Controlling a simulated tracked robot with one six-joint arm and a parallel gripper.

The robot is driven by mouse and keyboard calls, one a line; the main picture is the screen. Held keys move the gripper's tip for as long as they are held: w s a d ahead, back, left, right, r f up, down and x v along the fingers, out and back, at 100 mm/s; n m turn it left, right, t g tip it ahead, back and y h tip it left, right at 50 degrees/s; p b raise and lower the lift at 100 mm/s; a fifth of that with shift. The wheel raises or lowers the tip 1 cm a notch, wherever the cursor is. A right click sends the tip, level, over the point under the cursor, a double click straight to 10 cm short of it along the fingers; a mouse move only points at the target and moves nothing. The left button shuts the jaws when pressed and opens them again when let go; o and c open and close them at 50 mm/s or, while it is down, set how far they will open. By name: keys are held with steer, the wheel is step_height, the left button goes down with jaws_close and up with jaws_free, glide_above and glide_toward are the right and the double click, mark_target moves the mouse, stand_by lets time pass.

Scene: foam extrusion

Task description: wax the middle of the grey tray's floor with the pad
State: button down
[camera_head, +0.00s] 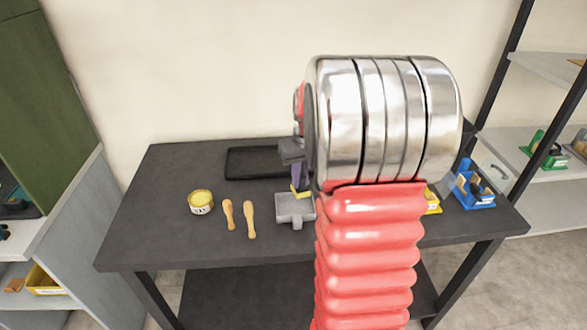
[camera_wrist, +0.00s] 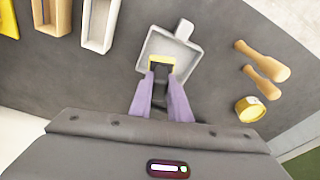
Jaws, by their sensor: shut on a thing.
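The grey tray (camera_head: 294,213) is a small square pan with a short handle, lying on the dark table. It also shows in the wrist view (camera_wrist: 184,58), at top centre. My gripper (camera_head: 299,184) has purple fingers and is shut on the yellow pad (camera_wrist: 162,61). The pad is over the tray, at the side of its floor nearer my gripper in the wrist view. In the head view the pad (camera_head: 301,193) shows at the tray's back right edge. I cannot tell whether it touches the floor.
A tin with yellow contents (camera_head: 201,202) and two wooden-handled tools (camera_head: 228,214) stand or lie left of the tray. A black tray (camera_head: 236,164) lies behind. A blue bin (camera_head: 474,190) and a yellow bin (camera_head: 433,203) are at right. My arm hides part of the table.

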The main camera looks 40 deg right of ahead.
mark_target(302, 192)
steer(key=shift+d, duration=0.15)
steer(key=shift+f, duration=0.1)
steer(key=shift+f, duration=2.8)
steer(key=shift+f, duration=0.55)
steer(key=shift+w+a, duration=0.5)
steer(key=shift+a, duration=0.25)
steer(key=shift+w+a, duration=0.5)
steer(key=shift+a, duration=0.25)
